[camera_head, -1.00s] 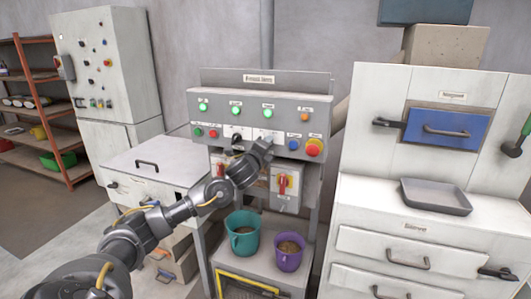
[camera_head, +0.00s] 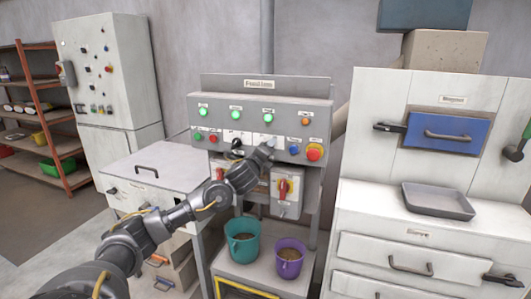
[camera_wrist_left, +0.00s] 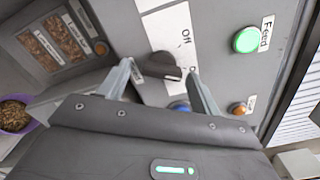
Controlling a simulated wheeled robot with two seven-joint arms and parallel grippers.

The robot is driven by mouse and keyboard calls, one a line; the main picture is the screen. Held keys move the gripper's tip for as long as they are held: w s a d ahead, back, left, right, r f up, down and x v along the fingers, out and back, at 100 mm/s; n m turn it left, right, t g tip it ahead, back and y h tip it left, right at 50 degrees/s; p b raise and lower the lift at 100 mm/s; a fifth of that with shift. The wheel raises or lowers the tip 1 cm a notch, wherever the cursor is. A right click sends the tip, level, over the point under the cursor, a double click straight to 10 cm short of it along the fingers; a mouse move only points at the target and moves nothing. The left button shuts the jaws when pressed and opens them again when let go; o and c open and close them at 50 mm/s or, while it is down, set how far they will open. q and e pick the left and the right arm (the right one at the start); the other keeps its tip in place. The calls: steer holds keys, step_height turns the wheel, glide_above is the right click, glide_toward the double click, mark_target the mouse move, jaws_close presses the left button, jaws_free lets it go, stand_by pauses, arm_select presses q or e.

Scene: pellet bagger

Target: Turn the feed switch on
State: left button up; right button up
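The grey control panel (camera_head: 222,122) stands in the middle of the head view. In the left wrist view a black rotary switch (camera_wrist_left: 163,66) sits on it, with an "Off" mark beside it. A green lamp (camera_wrist_left: 246,40) labelled "Feed" is to the right of this switch. My left gripper (camera_wrist_left: 161,76) is open, with one finger on each side of the switch; I cannot tell whether they touch it. In the head view my left gripper (camera_head: 266,152) is at the panel and covers this switch. Another black switch (camera_head: 237,143) shows left of it. My right gripper is not in view.
A red emergency button (camera_head: 314,152) and a blue button (camera_head: 294,150) are close to the right of my gripper. Below are a red-handled switch box (camera_head: 285,186), a teal bucket (camera_head: 242,238) and a purple bucket (camera_head: 289,258). White cabinets stand on both sides.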

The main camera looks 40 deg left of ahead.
arm_select(q)
steer(key=b+v, duration=0.3)
steer(key=v, duration=0.7)
steer(key=shift+s+d, duration=0.2)
steer(key=shift+s, duration=0.15)
stand_by(0.3)
